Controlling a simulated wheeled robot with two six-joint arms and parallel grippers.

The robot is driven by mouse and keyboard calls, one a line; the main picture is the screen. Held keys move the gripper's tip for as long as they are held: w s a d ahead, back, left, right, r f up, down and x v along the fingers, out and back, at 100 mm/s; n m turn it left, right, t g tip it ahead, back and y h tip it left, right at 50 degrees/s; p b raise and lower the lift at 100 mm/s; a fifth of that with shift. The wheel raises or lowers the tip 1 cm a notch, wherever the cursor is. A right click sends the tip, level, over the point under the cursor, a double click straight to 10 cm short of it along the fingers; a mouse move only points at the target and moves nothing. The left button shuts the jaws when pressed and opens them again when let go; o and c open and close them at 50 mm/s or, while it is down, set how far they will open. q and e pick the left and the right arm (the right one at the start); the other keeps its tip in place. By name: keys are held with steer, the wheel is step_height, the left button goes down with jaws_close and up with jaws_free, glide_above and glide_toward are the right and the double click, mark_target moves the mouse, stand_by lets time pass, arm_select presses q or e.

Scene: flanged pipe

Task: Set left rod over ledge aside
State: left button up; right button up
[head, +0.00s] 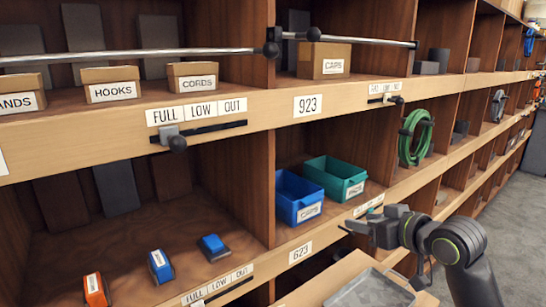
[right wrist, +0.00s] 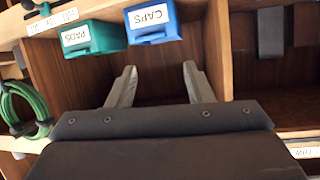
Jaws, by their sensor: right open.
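The left rod (head: 130,54) is a thin metal bar running level across the front of the upper left compartment. A black knob (head: 271,50) is at its right end, by the upright divider; its left end is out of frame. The wooden ledge (head: 268,122) runs below it. My right gripper (head: 352,229) is low at the right in the head view, well below and right of the rod. In the right wrist view its two fingers (right wrist: 158,76) are apart with nothing between them. The rod does not show there. My left gripper is not in view.
A second rod (head: 365,42) crosses the compartment to the right, before a CAPS box (head: 322,62). HOOKS (head: 110,85) and CORDS (head: 192,77) boxes stand behind the left rod. Blue (head: 297,196) and teal (head: 335,178) bins sit below. A grey tray (head: 372,290) is at lower right.

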steer(key=s+a+r+n+y, duration=0.1)
steer(key=a+r+n+y, duration=0.1)
steer(key=r, duration=0.7)
steer(key=s+a+r+n+y, duration=0.1)
steer(key=a+r, duration=0.1)
steer(key=r, duration=0.8)
steer(key=n+y, duration=0.4)
glide_toward(277, 49)
steer(key=p+x, duration=0.6)
steer(key=x, duration=0.4)
steer(key=shift+w+a+f+p, duration=0.1)
steer(key=shift+w+a+p, duration=0.25)
steer(key=shift+w+a, duration=0.15)
steer(key=shift+c, duration=0.5)
jaws_close()
